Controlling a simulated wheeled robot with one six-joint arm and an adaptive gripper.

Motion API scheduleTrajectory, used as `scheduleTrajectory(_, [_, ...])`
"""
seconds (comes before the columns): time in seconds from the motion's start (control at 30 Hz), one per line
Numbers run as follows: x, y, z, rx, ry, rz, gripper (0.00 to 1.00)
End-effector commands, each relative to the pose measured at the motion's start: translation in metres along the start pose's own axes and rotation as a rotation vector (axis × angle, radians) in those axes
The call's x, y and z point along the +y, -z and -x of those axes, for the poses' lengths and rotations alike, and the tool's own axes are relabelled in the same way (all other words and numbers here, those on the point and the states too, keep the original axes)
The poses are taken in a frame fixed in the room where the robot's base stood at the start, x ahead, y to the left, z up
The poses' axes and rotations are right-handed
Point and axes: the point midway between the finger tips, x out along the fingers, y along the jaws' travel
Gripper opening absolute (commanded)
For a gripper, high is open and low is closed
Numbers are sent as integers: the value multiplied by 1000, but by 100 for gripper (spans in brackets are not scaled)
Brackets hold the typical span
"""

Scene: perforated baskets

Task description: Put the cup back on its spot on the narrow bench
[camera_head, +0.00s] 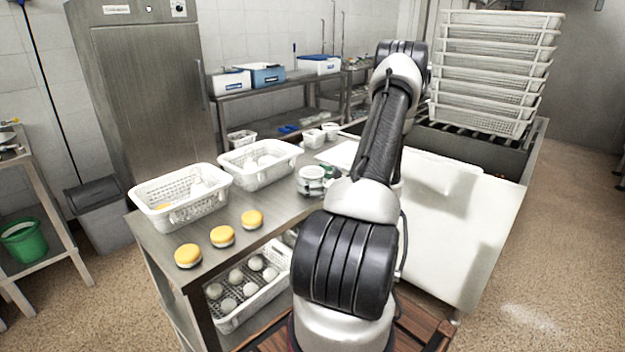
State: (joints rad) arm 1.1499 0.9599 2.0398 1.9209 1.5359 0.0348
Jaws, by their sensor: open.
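Two small white cup-like tubs stand at the far end of the near steel bench (222,268). The nearer tub (313,138) is left of the farther tub (331,131). I cannot tell whether either is the task's cup, and no empty spot for it is marked. My arm rises through the middle of the view and hides part of the bench. A rounded pale grey part with dark pieces shows left of the arm, over the bench; it looks like my wrist. My gripper's fingers cannot be made out, and nothing held is visible.
Two white perforated baskets (180,216) (262,181) stand on the bench, behind several yellow-topped round items (222,236). A lower basket (232,322) holds pale round items. Stacked baskets (490,100) stand at the back right. A white surface (470,235) lies right of my arm.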

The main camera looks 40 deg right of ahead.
Motion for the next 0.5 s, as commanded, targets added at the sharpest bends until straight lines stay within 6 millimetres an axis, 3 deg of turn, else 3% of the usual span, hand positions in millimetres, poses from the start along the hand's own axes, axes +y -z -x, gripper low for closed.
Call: scheduleTrajectory(0.5, [-1, 1, 102, 1, 5, -2, 89])
